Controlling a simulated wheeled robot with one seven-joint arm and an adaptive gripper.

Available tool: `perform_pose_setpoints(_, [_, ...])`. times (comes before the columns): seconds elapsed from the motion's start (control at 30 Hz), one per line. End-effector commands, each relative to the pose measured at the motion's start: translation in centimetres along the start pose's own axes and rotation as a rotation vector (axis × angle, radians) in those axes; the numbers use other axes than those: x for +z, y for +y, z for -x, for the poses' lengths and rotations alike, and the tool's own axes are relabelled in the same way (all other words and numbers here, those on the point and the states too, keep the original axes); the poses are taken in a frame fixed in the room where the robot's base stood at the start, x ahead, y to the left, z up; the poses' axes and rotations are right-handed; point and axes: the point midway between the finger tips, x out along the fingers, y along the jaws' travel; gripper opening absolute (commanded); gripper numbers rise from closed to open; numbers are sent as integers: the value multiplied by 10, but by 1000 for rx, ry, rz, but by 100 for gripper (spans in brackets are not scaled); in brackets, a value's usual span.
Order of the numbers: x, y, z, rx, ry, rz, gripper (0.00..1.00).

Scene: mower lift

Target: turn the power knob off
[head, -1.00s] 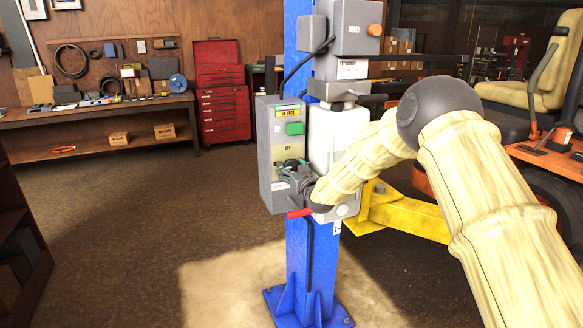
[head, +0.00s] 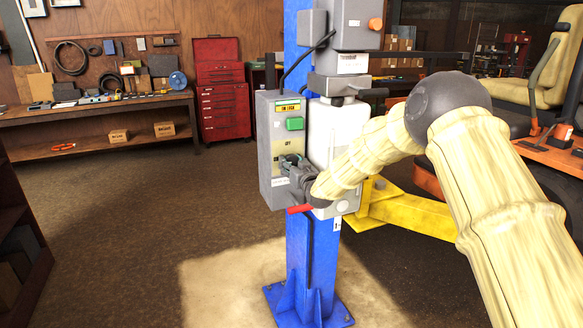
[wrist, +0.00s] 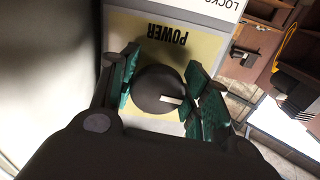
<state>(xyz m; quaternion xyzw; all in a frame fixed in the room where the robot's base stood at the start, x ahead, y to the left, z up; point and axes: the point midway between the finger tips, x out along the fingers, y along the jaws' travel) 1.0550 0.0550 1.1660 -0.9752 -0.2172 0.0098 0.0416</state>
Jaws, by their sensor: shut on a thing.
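The power knob (wrist: 157,90) is a dark round knob with a white pointer mark, on a pale yellow panel under the label POWER, which reads upside down in the wrist view. The white mark points right and slightly down there. My gripper (wrist: 163,86) has its green-padded fingers on both sides of the knob and is shut on it. In the head view my gripper (head: 294,166) is at the lower part of the grey control box (head: 266,150), hiding most of the knob.
A green button (head: 294,124) sits higher on the box. The blue post (head: 298,250) stands behind, with a yellow lift arm (head: 410,213) to the right. Open floor lies to the left.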

Motion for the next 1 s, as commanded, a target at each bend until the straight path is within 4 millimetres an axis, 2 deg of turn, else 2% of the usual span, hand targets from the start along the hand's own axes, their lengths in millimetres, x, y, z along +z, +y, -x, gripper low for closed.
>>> perform_pose_setpoints(0.23, [5, 1, 0, 2, 3, -187, 23])
perform_pose_setpoints(1.0, [2, -4, 0, 0, 4, -921, 23])
